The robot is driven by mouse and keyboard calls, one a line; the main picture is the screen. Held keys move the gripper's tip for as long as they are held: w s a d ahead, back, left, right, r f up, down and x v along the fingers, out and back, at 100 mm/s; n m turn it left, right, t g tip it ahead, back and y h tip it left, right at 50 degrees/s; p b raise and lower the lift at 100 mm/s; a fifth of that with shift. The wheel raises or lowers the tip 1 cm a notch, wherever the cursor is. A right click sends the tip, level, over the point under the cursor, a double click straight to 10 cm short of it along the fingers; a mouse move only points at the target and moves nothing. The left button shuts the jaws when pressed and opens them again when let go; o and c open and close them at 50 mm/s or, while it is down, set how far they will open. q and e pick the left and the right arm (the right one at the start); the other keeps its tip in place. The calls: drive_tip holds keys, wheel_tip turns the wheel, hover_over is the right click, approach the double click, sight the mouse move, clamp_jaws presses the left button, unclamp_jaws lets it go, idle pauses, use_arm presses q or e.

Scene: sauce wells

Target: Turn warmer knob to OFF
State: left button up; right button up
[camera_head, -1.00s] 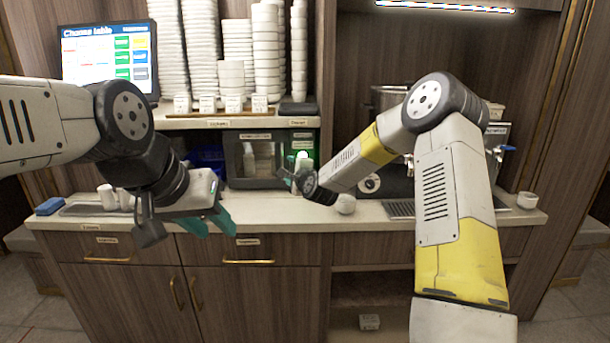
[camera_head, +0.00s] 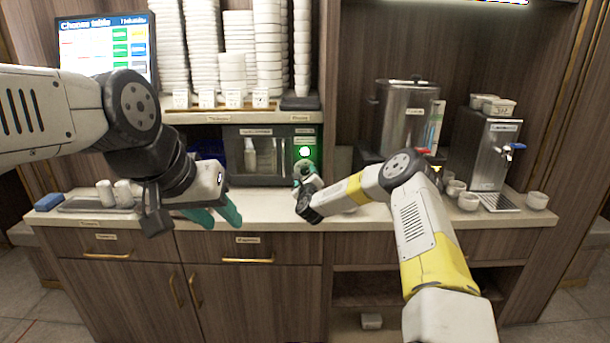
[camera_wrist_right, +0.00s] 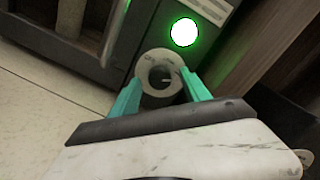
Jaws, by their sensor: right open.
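The warmer (camera_head: 262,170) is a dark cabinet with a glass door, on the counter at the back. Its round green light (camera_head: 304,152) glows on the right-hand panel and also shows in the right wrist view (camera_wrist_right: 184,32). Below the light, the warmer knob (camera_wrist_right: 161,73) is a pale ring with a dark centre. My right gripper (camera_wrist_right: 162,91) is open, its teal fingers on either side of the knob; contact cannot be told. In the head view the right hand mostly hides the knob, and its setting is unreadable. My left gripper (camera_head: 216,213) is open and empty over the counter's front edge.
Stacked white bowls (camera_head: 233,60) fill the shelf above the warmer. A metal urn (camera_head: 403,115) and a dispenser (camera_head: 487,155) stand at the right with several white cups. A tray (camera_head: 92,204) with shakers and a blue sponge (camera_head: 48,201) lie at the left.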

drive_tip(key=shift+w, duration=0.45)
drive_tip(key=shift+c, duration=0.2)
clamp_jaws()
